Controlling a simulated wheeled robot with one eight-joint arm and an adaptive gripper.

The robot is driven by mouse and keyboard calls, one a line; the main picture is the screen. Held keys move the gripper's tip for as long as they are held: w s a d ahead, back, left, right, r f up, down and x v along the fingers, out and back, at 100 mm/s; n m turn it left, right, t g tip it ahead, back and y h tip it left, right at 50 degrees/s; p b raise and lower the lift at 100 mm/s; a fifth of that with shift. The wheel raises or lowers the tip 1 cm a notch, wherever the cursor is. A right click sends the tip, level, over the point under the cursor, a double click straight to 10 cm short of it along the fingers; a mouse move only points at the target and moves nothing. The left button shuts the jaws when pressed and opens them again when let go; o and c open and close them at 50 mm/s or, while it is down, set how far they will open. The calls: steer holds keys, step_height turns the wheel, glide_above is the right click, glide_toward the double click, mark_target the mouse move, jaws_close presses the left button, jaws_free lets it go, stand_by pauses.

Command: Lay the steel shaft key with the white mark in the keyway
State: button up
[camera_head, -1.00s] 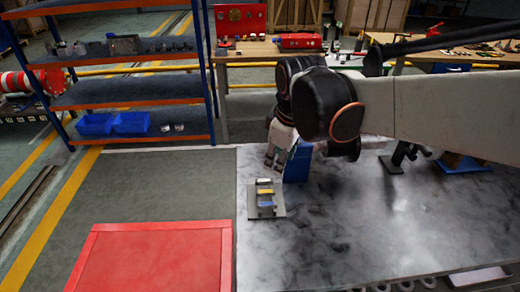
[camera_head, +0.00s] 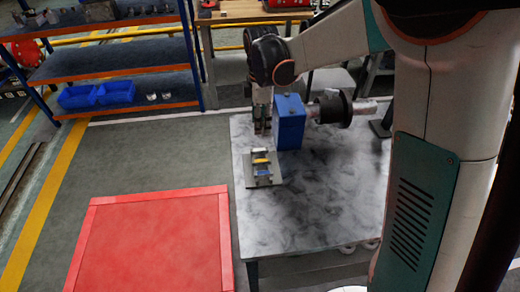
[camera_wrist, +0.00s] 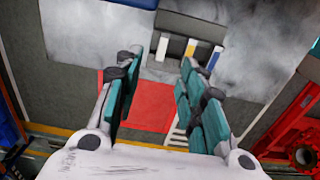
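A small grey rack (camera_head: 249,173) on the marbled bench top holds several short bars side by side. They show a white mark (camera_head: 262,150), a yellow mark (camera_head: 261,161) and a blue mark (camera_head: 263,174). In the wrist view the white-marked key (camera_wrist: 162,47) is leftmost, ahead of the fingertips. My gripper (camera_wrist: 162,66) is open and empty, with its fingers spread apart. In the head view my gripper (camera_head: 262,122) points down behind the rack. A blue block (camera_head: 290,124) with a dark-collared shaft (camera_head: 333,109) stands to its right. I cannot make out the keyway.
A red square panel (camera_head: 155,240) lies left of the bench (camera_head: 310,210). A blue shelf unit (camera_head: 120,75) with blue bins (camera_head: 97,95) stands at the back left. The bench front is mostly clear. My arm covers the right side.

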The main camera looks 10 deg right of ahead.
steer(key=b, duration=0.2)
glide_above(261, 149)
step_height(261, 149, down, 6)
steer(key=shift+w+r, duration=0.1)
steer(key=shift+w, duration=0.05)
steer(key=shift+s+f+b, duration=0.15)
steer(key=shift+f+b, duration=0.4)
steer(key=shift+f, duration=0.8)
steer(key=shift+s+f+b, duration=0.1)
steer(key=shift+f+b, duration=0.4)
steer(key=shift+f, duration=0.85)
steer(key=shift+r, duration=0.1)
jaws_close()
